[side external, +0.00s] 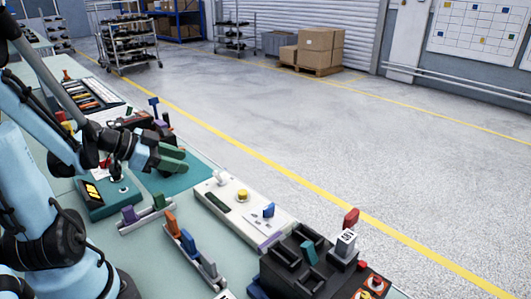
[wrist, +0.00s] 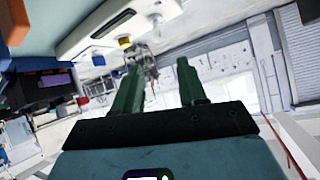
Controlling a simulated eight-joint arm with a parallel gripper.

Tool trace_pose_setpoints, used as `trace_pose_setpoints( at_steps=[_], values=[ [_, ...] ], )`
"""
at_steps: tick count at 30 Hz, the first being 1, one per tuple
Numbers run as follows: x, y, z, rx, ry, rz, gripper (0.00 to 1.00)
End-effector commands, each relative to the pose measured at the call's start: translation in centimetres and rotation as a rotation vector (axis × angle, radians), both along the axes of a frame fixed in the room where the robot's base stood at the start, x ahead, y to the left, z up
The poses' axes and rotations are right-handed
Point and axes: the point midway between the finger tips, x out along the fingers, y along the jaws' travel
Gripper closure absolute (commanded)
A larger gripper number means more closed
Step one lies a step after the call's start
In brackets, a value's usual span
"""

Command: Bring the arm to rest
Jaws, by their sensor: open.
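My gripper (side external: 186,161) is above the bench, over a teal mat (side external: 200,178), in the side external view. Its two green fingers are apart, with nothing seen between them. In the wrist view the fingers (wrist: 158,68) also stand apart and point out towards the room. My arm reaches in from the left and is bent, with the gripper pointing right. A white panel (side external: 225,205) with a yellow button lies on the bench to the right of the gripper. A black breaker block (side external: 285,262) with a teal lever and a red lever is nearer the camera.
A teal box (side external: 101,203) with a yellow display stands left of the gripper. Holders with orange and blue levers (side external: 189,245) are in front. Behind the bench the grey floor (side external: 330,130) is clear, with pallet boxes (side external: 319,48) and wheeled racks (side external: 128,42) farther back.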

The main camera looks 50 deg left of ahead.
Motion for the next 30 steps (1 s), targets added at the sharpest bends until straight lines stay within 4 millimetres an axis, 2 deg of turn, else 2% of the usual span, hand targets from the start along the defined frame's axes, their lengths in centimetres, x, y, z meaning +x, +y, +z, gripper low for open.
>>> trace_pose_setpoints(
  at_steps=[5, 8, 13, 19, 24, 30],
  values=[
    [0.1, -0.3, 0.0, -0.007, 0.014, -0.001, 0.59],
    [0.7, -1.6, -0.2, -0.034, 0.071, 0.004, 0.59],
    [1.7, -5.5, -0.7, -0.091, 0.253, 0.056, 0.59],
    [2.0, -10.0, -0.4, -0.093, 0.414, 0.176, 0.59],
    [1.7, -13.4, 0.6, -0.071, 0.448, 0.284, 0.59],
    [1.4, -15.9, 2.0, -0.066, 0.410, 0.363, 0.59]
  ],
)
